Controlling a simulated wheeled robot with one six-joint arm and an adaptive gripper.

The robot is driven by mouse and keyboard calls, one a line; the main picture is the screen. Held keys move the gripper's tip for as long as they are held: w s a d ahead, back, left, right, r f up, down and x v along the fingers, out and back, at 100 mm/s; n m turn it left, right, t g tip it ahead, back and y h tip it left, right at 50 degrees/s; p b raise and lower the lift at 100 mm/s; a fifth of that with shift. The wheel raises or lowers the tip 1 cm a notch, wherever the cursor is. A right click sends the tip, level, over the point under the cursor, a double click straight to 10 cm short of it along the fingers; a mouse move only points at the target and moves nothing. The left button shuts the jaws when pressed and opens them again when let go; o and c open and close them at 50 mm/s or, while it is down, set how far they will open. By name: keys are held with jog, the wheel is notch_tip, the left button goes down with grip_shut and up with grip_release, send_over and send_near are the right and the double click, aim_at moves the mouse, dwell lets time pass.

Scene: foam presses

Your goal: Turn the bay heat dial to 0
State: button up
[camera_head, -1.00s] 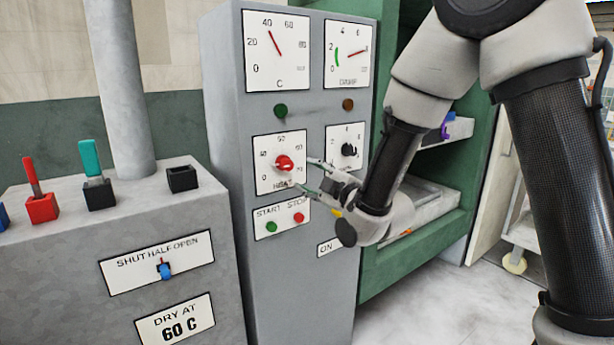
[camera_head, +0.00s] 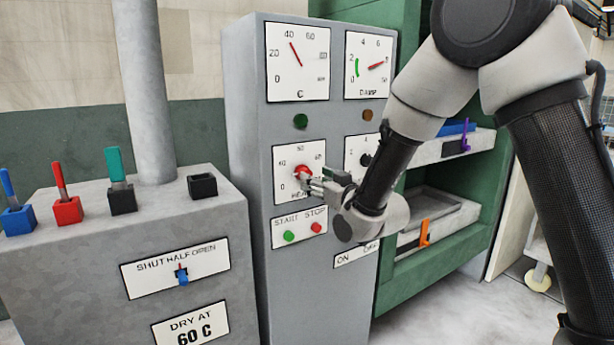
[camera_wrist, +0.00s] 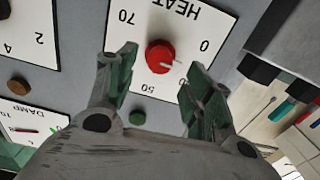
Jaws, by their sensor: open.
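The heat dial is a red round knob (camera_head: 303,173) on a white HEAT plate (camera_head: 285,160) on the grey cabinet. It also shows in the wrist view, where the plate is upside down and the red knob (camera_wrist: 160,56) has a pale pointer. The pointer aims right, toward the 0 side; its exact reading is unclear because a finger covers part of the scale. My gripper (camera_head: 318,184) is at the plate. In the wrist view my gripper (camera_wrist: 163,62) is open, one finger on each side of the knob, with gaps showing between fingers and knob.
A second plate with a dark knob (camera_head: 366,159) is to the right, partly behind my gripper. Green START (camera_head: 289,236) and red STOP (camera_head: 316,227) buttons sit below. Gauges (camera_head: 298,62) are above. A grey console (camera_head: 110,235) with levers stands at the left; a green press (camera_head: 480,190) stands at the right.

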jog(key=x, duration=0.6)
jog(key=shift+s, duration=0.1)
jog(key=c, duration=1)
jog(key=shift+c, duration=0.2)
jog(key=shift+n, duration=3.1)
